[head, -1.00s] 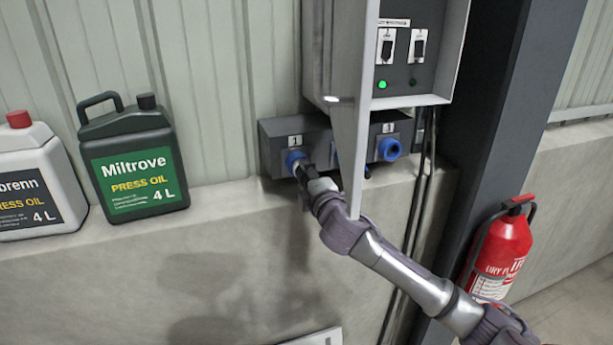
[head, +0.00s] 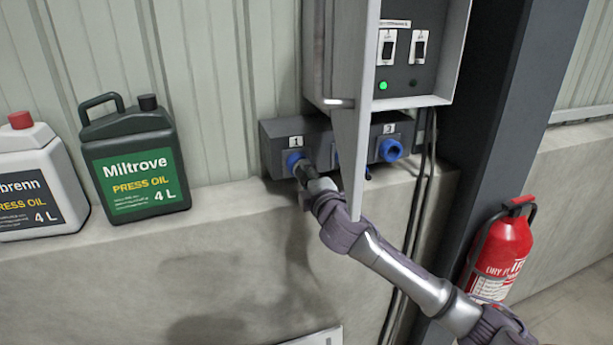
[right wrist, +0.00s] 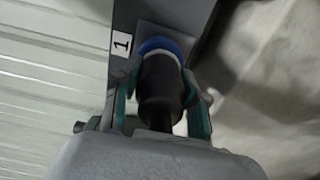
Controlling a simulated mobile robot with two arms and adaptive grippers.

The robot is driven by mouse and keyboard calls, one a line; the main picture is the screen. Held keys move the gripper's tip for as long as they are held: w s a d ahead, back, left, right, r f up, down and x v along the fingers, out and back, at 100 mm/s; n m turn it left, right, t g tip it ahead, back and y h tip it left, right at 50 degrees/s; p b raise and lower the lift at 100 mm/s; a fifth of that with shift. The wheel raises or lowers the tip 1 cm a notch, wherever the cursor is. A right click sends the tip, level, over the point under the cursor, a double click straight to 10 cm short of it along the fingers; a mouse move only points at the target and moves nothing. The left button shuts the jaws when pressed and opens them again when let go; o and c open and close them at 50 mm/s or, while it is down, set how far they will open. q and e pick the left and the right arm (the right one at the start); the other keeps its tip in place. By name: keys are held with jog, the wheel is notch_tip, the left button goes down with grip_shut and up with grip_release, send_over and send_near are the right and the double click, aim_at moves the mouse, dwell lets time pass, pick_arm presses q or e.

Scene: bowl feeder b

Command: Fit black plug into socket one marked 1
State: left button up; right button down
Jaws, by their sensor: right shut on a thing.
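My right gripper (head: 307,176) is shut on the black plug (right wrist: 161,85), with a finger on each side of it in the right wrist view. The blue socket one (head: 293,160) is on the left end of the grey socket box (head: 270,160), under a label marked 1. In the right wrist view the plug's front end meets the blue ring of socket one (right wrist: 158,44) and looks lined up with it. How deep the plug sits is hidden. My left gripper is not in view.
A blue socket marked 3 (head: 391,150) is at the box's right end; the cabinet's open door (head: 352,110) partly hides the middle socket. A green oil can (head: 130,160) and a white can (head: 35,185) stand left. A red extinguisher (head: 502,255) stands right, near hanging cables (head: 425,170).

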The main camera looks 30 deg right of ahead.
jog(key=shift+w+d, duration=0.1)
jog(key=shift+w, duration=0.25)
dwell(0.7)
jog(key=shift+r+p, duration=0.25)
jog(key=shift+p, duration=0.1)
dwell(0.7)
jog(key=c, duration=1.1)
grip_release()
jog(key=o, duration=0.6)
jog(key=shift+w+f, duration=0.15)
jog(key=shift+w, duration=0.05)
jog(key=shift+c, duration=0.2)
jog(key=shift+w, duration=0.1)
jog(key=shift+f, duration=0.1)
